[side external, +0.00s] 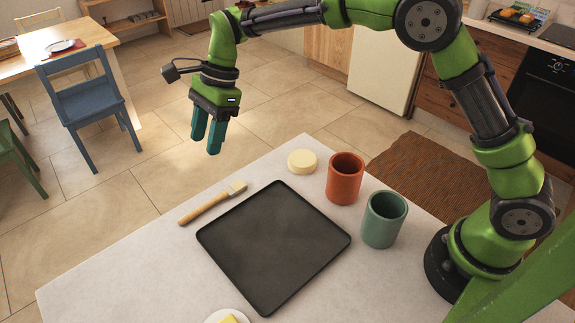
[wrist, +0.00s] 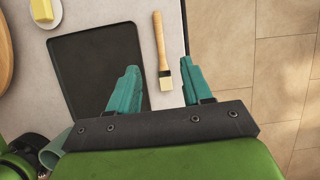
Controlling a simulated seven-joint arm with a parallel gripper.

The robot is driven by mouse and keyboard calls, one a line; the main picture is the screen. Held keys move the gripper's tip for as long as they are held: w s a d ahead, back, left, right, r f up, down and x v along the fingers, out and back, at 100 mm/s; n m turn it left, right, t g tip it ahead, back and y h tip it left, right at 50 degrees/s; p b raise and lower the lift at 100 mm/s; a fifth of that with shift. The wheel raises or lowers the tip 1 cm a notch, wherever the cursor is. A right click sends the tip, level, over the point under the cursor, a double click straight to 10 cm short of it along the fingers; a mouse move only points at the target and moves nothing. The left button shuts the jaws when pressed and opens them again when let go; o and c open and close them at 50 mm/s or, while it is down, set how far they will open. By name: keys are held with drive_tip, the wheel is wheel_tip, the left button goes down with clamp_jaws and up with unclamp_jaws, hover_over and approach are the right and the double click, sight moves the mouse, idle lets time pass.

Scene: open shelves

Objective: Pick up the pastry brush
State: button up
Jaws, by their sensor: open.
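The pastry brush (side external: 213,203) lies flat on the pale tabletop, along the far left side of the black tray. It has a wooden handle and a pale bristle head. In the wrist view the brush (wrist: 160,50) lies with its bristle end towards me, and in the picture it appears between my two fingers. My gripper (side external: 207,147) is open and empty, with teal fingers pointing down, raised above the table and apart from the brush. Its fingers also show in the wrist view (wrist: 159,75).
The black tray (side external: 273,245) lies flat beside the brush. An orange cup (side external: 345,178), a green cup (side external: 384,218) and a round cream-coloured piece (side external: 302,161) stand at the right. A plate with yellow butter (side external: 228,319) is at the near edge.

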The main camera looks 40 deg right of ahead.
approach(197, 211)
drive_tip(key=shift+w+a+f, duration=0.15)
drive_tip(key=shift+a+f, duration=0.65)
drive_tip(key=shift+f, duration=0.3)
drive_tip(key=shift+d+x, duration=0.2)
drive_tip(key=shift+x, duration=2.4)
drive_tip(key=shift+f, duration=0.15)
drive_tip(key=shift+c, duration=0.3)
clamp_jaws()
